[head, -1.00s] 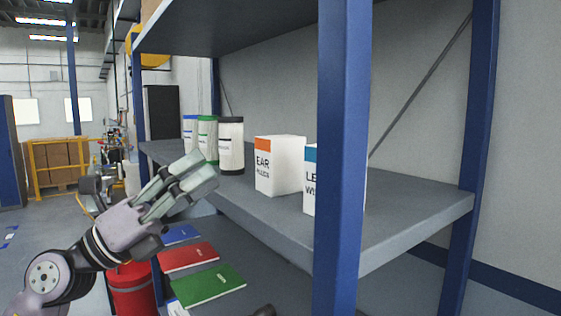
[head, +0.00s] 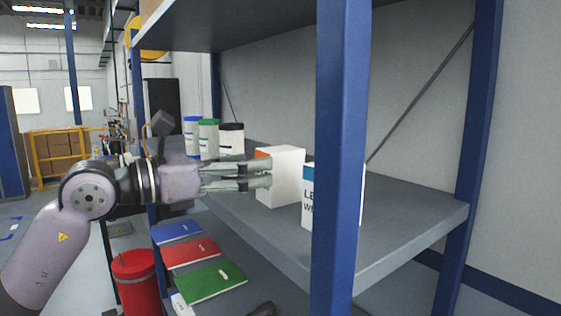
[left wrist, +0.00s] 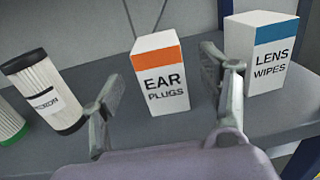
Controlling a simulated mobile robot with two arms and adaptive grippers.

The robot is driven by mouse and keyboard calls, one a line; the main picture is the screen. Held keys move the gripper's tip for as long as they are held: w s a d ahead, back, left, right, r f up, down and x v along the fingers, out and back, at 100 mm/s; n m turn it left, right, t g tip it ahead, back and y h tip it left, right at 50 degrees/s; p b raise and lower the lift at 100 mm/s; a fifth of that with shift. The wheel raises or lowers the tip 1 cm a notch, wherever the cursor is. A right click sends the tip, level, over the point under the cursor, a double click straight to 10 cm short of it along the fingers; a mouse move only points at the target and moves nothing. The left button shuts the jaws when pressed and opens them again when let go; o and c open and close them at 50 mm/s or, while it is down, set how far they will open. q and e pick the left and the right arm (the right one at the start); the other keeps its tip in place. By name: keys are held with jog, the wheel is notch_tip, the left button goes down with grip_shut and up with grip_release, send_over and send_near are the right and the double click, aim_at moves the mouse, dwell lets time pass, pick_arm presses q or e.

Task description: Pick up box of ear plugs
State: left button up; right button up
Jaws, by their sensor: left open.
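The box of ear plugs (head: 284,178) is white with an orange band and stands upright on the grey shelf (head: 410,215). In the left wrist view the box (left wrist: 160,85) shows its "EAR PLUGS" label and stands ahead, between the two spread fingers. My left gripper (head: 268,174) is open, close to the box's labelled face, and its fingers cover much of that face in the head view. In the left wrist view my left gripper (left wrist: 165,90) holds nothing. My right gripper is not in view.
A lens wipes box (head: 310,208) with a blue band stands just right of the ear plugs, beside the blue post (head: 340,150). White canisters (head: 230,138) stand to the left on the shelf. Coloured books (head: 210,284) lie lower down.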

aim_at(279, 160)
pick_arm(q)
jog(key=shift+x, duration=0.8)
jog(key=p+x, duration=0.4)
jog(key=shift+w+d+r, duration=0.1)
jog(key=shift+w+d, duration=0.05)
jog(key=shift+d, duration=0.05)
jog(key=shift+w+d, duration=0.25)
jog(key=shift+d, duration=0.15)
jog(key=shift+a, duration=0.15)
jog(key=shift+c, duration=0.7)
jog(key=c, duration=1.1)
jog(key=shift+c, duration=0.2)
